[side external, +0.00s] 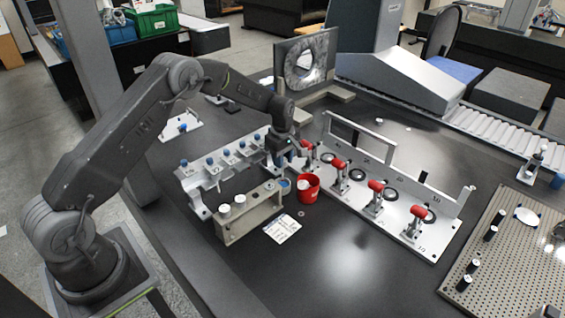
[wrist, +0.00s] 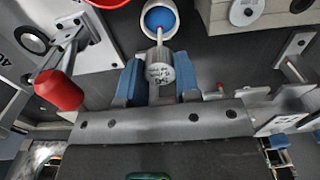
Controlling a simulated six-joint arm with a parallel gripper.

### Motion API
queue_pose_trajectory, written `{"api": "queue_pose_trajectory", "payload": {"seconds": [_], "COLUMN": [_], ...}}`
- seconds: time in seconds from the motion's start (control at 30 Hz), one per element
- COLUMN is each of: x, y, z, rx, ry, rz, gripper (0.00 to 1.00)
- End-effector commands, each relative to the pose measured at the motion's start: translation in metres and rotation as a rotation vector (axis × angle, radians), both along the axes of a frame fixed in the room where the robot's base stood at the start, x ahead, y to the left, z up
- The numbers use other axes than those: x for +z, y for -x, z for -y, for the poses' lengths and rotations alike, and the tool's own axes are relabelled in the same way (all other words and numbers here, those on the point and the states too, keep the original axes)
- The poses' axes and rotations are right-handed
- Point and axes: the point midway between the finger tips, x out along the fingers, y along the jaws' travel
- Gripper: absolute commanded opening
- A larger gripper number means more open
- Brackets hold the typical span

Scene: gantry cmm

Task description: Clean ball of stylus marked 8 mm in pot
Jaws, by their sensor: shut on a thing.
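My gripper (wrist: 158,75) is shut on a stylus (wrist: 160,72), with its blue pads on both sides of the grey cylindrical body. The writing on the body is too blurred to read surely. A thin shaft runs from it to a white pot (wrist: 145,24) with a blue inside. The tip lies over the blue; whether it touches or is inside, I cannot tell. In the side view my gripper (side external: 281,158) is above the pot (side external: 283,188), at the right end of a beige block (side external: 250,218). The stylus is mostly hidden there.
A red cup (side external: 308,188) stands close right of the pot. A metal rack (side external: 195,190) with several blue-topped styli lies behind the block. A plate (side external: 440,222) with red-handled clamps (side external: 375,186) is to the right. A white card (side external: 283,228) lies in front.

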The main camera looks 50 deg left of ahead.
Motion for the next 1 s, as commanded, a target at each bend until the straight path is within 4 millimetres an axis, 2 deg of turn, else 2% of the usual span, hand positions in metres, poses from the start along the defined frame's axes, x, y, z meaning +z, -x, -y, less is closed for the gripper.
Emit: {"api": "queue_pose_trajectory", "payload": {"seconds": [0.5, 1.0], "x": [0.037, 0.039], "y": [0.0, 0.0], "z": [0.0, 0.0], "rx": [-0.001, -0.001], "ry": [0.0, 0.0], "rz": [0.001, 0.0], "gripper": [0.11, 0.11]}}
